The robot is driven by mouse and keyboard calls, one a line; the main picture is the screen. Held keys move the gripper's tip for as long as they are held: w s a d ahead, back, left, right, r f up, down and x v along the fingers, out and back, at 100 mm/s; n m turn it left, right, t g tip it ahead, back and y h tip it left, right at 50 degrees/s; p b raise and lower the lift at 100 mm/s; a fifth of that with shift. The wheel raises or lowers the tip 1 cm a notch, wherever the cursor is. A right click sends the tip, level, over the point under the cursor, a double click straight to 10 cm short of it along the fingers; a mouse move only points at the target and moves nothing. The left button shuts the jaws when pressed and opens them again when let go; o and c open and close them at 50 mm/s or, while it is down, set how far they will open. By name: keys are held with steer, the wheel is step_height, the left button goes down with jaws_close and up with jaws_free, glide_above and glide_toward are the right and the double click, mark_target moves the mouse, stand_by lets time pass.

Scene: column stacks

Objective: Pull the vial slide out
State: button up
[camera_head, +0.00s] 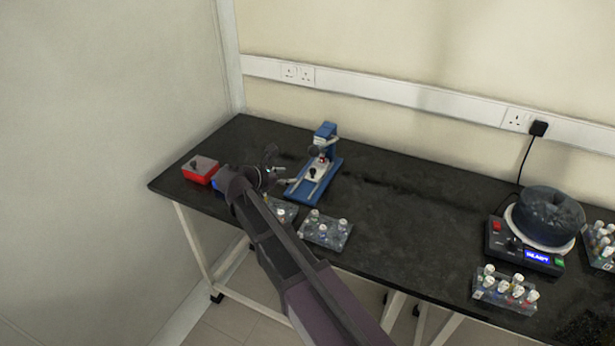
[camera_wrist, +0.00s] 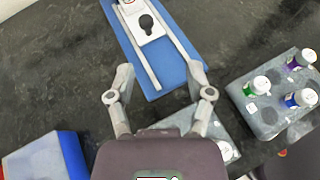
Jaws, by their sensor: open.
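The vial slide (camera_wrist: 152,27) is a white plate with a black knob, lying between two pale rails on a blue base (camera_wrist: 178,75). In the head view the slide (camera_head: 317,167) sits at the front of the blue device (camera_head: 325,138), below its upright head. A white-capped vial (camera_wrist: 128,3) shows at the top edge of the wrist view, on the slide's far end. My gripper (camera_wrist: 160,80) is open and empty. Its fingers lie either side of the near end of the rails, short of the knob and apart from it.
A red box (camera_head: 200,172) stands left of my gripper. Racks of capped vials (camera_head: 326,232) stand close at the near right. A round dark machine (camera_head: 545,215) with more racks (camera_head: 505,290) is at the far right. The middle of the black table (camera_head: 410,215) is clear.

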mark_target(312, 170)
steer(key=shift+w+a+n+t, duration=0.2)
steer(key=shift+a+n, duration=0.1)
steer(key=shift+a, duration=0.15)
steer(key=shift+w+a+n+t, duration=0.15)
steer(key=shift+a+n, duration=0.15)
steer(key=shift+a, duration=0.15)
steer(key=shift+f, duration=0.1)
steer(key=shift+b+x, duration=0.65)
steer(key=shift+x, duration=0.25)
steer(key=b+x, duration=0.4)
steer(key=x, duration=0.7)
steer(key=shift+w+d+f, duration=0.15)
steer(key=shift+w+d, duration=0.1)
jaws_close()
